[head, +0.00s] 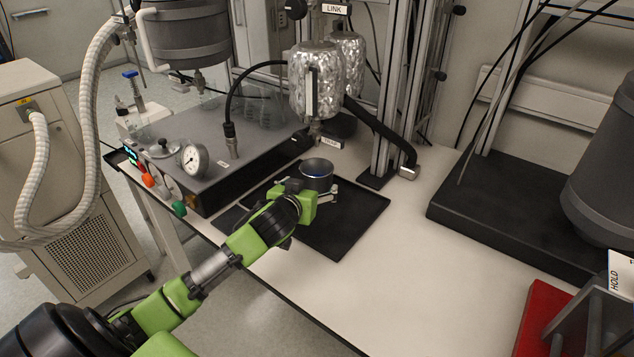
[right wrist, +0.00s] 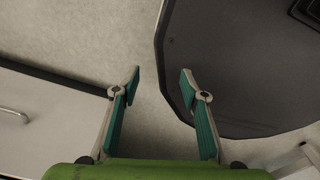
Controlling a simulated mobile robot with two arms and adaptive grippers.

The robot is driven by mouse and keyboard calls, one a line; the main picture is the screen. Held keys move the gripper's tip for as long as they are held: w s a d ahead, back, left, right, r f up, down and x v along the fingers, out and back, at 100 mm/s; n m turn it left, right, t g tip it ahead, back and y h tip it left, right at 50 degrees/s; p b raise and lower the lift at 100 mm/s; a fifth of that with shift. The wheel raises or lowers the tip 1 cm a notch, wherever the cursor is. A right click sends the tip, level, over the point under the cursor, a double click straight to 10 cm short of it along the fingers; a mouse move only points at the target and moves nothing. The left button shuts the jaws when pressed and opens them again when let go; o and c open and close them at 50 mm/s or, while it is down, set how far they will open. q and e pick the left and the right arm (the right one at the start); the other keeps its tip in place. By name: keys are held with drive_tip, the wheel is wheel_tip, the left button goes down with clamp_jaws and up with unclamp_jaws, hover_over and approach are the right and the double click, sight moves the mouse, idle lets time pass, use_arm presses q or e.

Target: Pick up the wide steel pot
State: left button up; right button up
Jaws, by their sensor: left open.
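The wide steel pot (head: 317,173) stands upright on a black tray (head: 352,225) on the bench, below the foil-wrapped vessel. My left gripper (head: 326,194) is at the near side of the pot, its fingers open and level with the pot's lower body. The wrist and gripper hide part of the pot's near side and base. I cannot tell whether the fingers touch it. My right gripper (right wrist: 160,88) shows in the right wrist view, open and empty, with nothing between its fingers.
A foil-wrapped vessel (head: 315,80) hangs above the pot. A control box with a gauge (head: 194,160) stands left of the tray. A black base plate (head: 500,220) and a red block (head: 541,318) are at the right. The bench between is clear.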

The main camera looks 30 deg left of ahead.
sight(312, 181)
use_arm(q)
drive_tip(key=shift+w+a+f, duration=0.15)
drive_tip(key=shift+w, duration=0.25)
drive_tip(key=shift+w+a, duration=0.1)
drive_tip(key=shift+w, duration=0.15)
drive_tip(key=x, duration=0.2)
drive_tip(key=p+x, duration=0.1)
drive_tip(key=x, duration=0.1)
drive_tip(key=shift+w+r, duration=0.1)
drive_tip(key=shift+r, duration=0.1)
drive_tip(key=shift+w+f, duration=0.15)
drive_tip(key=shift+w, duration=0.15)
use_arm(e)
drive_tip(key=shift+w+a+r, duration=0.35)
drive_tip(key=shift+w+r, duration=0.2)
use_arm(q)
drive_tip(key=c, duration=1.5)
drive_tip(key=shift+a, duration=0.1)
drive_tip(key=shift+c, duration=0.7)
drive_tip(key=shift+r, duration=0.2)
use_arm(e)
drive_tip(key=shift+d, duration=0.1)
